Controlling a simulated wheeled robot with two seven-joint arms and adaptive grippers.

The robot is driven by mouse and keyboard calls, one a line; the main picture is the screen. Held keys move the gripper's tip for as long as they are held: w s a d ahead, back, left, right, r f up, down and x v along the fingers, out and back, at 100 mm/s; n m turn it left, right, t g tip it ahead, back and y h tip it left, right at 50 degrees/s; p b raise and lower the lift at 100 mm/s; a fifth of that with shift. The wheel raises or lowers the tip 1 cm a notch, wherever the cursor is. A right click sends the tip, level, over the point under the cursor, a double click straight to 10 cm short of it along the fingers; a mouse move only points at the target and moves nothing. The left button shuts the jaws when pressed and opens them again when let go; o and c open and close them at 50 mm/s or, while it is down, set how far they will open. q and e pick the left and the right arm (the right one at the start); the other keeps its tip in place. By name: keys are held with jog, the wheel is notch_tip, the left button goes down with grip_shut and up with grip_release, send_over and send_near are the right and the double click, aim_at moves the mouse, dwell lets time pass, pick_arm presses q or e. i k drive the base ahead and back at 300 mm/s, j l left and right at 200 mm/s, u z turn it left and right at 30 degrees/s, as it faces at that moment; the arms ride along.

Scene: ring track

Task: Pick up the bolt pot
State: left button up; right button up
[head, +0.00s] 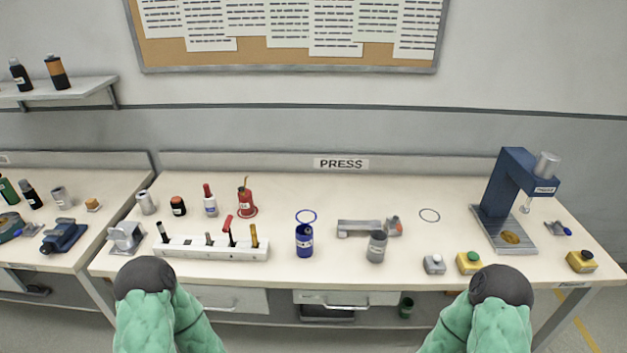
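A blue labelled pot (304,240) stands upright near the front middle of the PRESS bench (330,190), in front of a blue ring mark. A grey labelled pot (377,246) stands to its right, near the front edge. A plain silver-grey pot (145,203) stands at the bench's left end. The labels are too small to read, so I cannot tell which one is the bolt pot. My two green arms with dark rounded ends show at the bottom, in front of the bench. No gripper fingers are visible.
A tool rack (212,250) holds upright tools at left; a red oil can (247,203) and bottles stand behind it. A grey fixture (368,228) lies behind the grey pot. The blue press (505,190) and button boxes (468,263) are at right. Bench space around the empty ring is clear.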

aim_at(304, 244)
jog(key=i+u, duration=0.2)
jog(key=u, duration=0.15)
jog(key=i+l+u, duration=0.15)
jog(key=u, duration=0.2)
jog(key=i+l+u, duration=0.15)
jog(key=u, duration=0.2)
